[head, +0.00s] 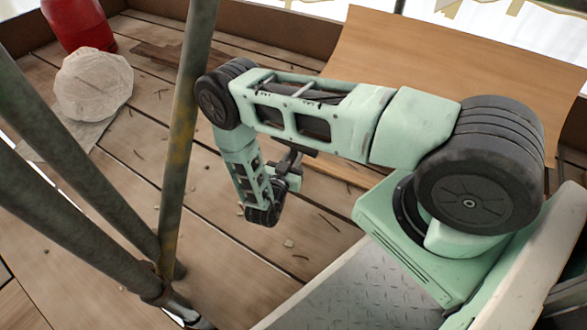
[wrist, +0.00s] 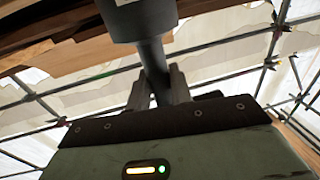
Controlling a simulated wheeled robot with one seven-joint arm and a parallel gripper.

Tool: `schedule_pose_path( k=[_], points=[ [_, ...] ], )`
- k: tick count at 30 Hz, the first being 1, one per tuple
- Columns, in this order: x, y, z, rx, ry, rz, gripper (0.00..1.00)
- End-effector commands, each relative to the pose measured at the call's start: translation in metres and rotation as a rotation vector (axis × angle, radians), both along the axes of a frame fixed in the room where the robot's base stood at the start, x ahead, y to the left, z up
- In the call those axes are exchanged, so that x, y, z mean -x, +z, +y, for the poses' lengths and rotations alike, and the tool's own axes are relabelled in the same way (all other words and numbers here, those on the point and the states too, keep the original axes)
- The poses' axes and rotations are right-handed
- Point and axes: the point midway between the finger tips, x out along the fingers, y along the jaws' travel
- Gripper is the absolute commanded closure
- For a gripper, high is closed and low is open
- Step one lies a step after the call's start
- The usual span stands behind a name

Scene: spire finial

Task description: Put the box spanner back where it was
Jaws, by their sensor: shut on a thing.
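In the wrist view my gripper (wrist: 158,88) has its two grey fingers closed on either side of a dark round shaft. The shaft widens into a thicker grey cylinder at the top of the picture. I take this to be the box spanner (wrist: 140,18); its far end is cut off by the frame edge. In the head view the end of my arm hangs bent over the plank deck, and the gripper is small and partly hidden there. I cannot clearly make out the spanner in that view. The place where it was kept cannot be told from these frames.
Scaffold tubes (head: 178,150) stand at the left, close to my arm. A white wrapped bundle (head: 93,84) and a red container (head: 78,25) are on the plank deck (head: 130,170). A brown sheet (head: 400,62) stands behind my arm. Boards (wrist: 60,45) show beyond my gripper.

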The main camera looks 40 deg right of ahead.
Motion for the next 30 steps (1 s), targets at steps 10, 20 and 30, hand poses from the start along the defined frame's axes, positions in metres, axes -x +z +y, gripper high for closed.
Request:
schedule_pose_path(
  k=[10,20,30],
  points=[
    [0.0,-0.029,0.0,0.001,0.0,-0.002,1.0],
    [0.0,-0.032,0.0,0.0,0.0,0.001,0.59],
    [0.0,-0.029,0.0,0.0,0.0,0.0,0.57]
  ],
)
